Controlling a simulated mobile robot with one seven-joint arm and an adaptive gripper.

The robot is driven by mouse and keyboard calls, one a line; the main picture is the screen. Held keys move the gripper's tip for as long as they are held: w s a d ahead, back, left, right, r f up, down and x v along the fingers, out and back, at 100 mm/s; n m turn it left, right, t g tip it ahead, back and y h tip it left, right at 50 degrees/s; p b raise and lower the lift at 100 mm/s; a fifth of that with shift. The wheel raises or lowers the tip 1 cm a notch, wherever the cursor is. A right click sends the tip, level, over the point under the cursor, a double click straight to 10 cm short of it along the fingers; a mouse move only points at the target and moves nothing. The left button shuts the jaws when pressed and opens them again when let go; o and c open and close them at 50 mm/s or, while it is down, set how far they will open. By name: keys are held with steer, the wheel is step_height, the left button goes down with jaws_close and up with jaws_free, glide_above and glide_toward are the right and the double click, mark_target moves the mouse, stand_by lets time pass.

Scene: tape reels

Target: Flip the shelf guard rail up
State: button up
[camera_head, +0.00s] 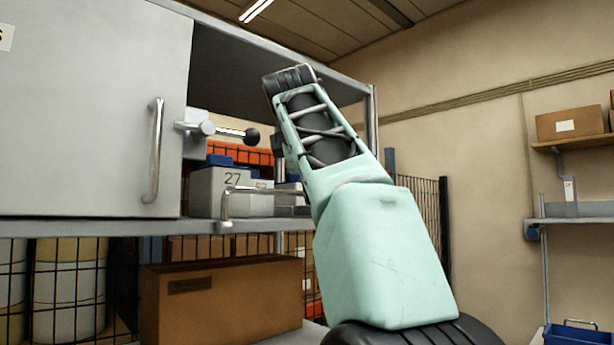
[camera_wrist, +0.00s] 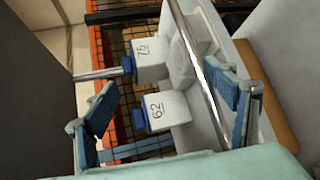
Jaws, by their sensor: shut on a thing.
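The guard rail (camera_head: 262,190) is a thin metal bar with a bent end, at the front of the open shelf bay in the head view. Its right part is hidden behind my arm. In the wrist view the rail (camera_wrist: 200,72) runs at a slant between the blue fingers of my gripper (camera_wrist: 168,102), close along the right-hand finger. My gripper is shut on the rail, though the fingers look well apart and the contact is not clear. In the head view my gripper is hidden behind my arm.
Grey bins (camera_head: 222,190) stand on the shelf behind the rail. A grey door panel (camera_head: 90,110) with a handle (camera_head: 155,150) covers the left. A black knob (camera_head: 252,136) on a rod sticks out beside it. A cardboard box (camera_head: 220,300) sits below.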

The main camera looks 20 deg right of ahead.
steer(key=shift+t, duration=0.4)
steer(key=s+r, duration=0.1)
steer(key=s+a+r, duration=0.1)
steer(key=s+r, duration=0.1)
steer(key=shift+s+a, duration=0.25)
steer(key=shift+s, duration=0.1)
steer(key=shift+c, duration=0.4)
steer(key=v, duration=0.3)
steer(key=shift+a+r+b, duration=0.1)
steer(key=shift+a+b, duration=0.05)
steer(key=shift+b, duration=0.15)
steer(key=c, duration=0.8)
steer(key=shift+f+b+v, duration=0.1)
steer(key=shift+f+v, duration=0.1)
steer(key=shift+v, duration=0.65)
steer(key=shift+f+b+v, duration=0.1)
steer(key=shift+f+v, duration=0.05)
steer(key=shift+v, duration=0.7)
steer(key=shift+f+b+v, duration=0.1)
steer(key=shift+f+v, duration=0.1)
steer(key=shift+v, duration=0.65)
steer(key=shift+s, duration=0.15)
